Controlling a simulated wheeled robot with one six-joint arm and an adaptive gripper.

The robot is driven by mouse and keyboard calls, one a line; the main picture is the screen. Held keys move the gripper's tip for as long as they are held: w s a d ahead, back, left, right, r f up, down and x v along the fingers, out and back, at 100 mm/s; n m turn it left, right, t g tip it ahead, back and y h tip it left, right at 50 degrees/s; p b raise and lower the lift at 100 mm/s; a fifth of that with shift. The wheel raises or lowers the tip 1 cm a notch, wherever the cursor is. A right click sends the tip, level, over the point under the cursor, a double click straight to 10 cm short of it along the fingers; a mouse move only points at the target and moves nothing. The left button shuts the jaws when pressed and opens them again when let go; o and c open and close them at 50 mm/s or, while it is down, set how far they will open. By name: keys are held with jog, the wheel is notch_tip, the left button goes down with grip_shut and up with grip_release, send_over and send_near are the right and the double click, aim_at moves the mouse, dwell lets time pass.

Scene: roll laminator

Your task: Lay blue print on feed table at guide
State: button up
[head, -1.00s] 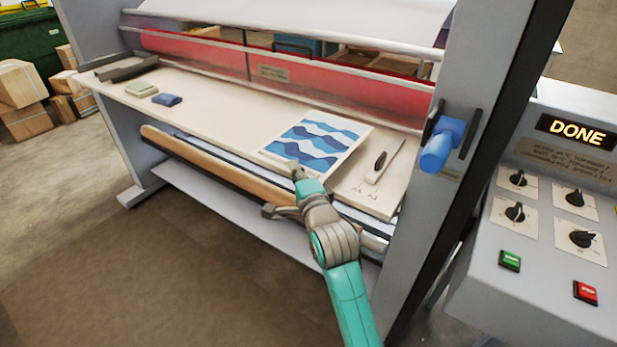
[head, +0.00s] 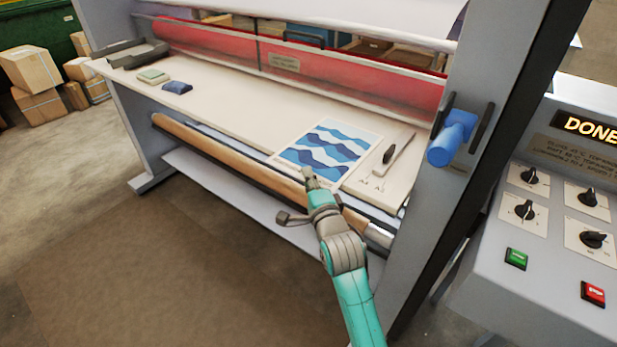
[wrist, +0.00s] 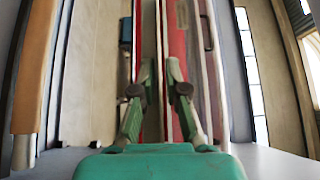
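The blue print (head: 328,148), a pale sheet with blue wave bands, lies flat on the cream feed table (head: 235,115) near its right end in the head view. The guide (head: 398,149), a pale strip with a black knob, is just right of the print, with a narrow strip of table between them. My gripper (head: 308,176) is at the print's near edge and covers a little of it; I cannot tell whether it touches. In the wrist view its two green fingers (wrist: 159,68) stand apart with a gap and no sheet visible between them.
A red guard (head: 330,75) runs behind the table, with a roller (head: 230,160) below the front edge. A green pad (head: 153,76) and a blue pad (head: 177,87) lie at the left. The control panel (head: 545,210) and machine post stand at the right.

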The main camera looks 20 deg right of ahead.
jog(key=shift+o, duration=0.6)
jog(key=shift+r, duration=0.15)
jog(key=s, duration=1.2)
jog(key=shift+s+a, duration=0.1)
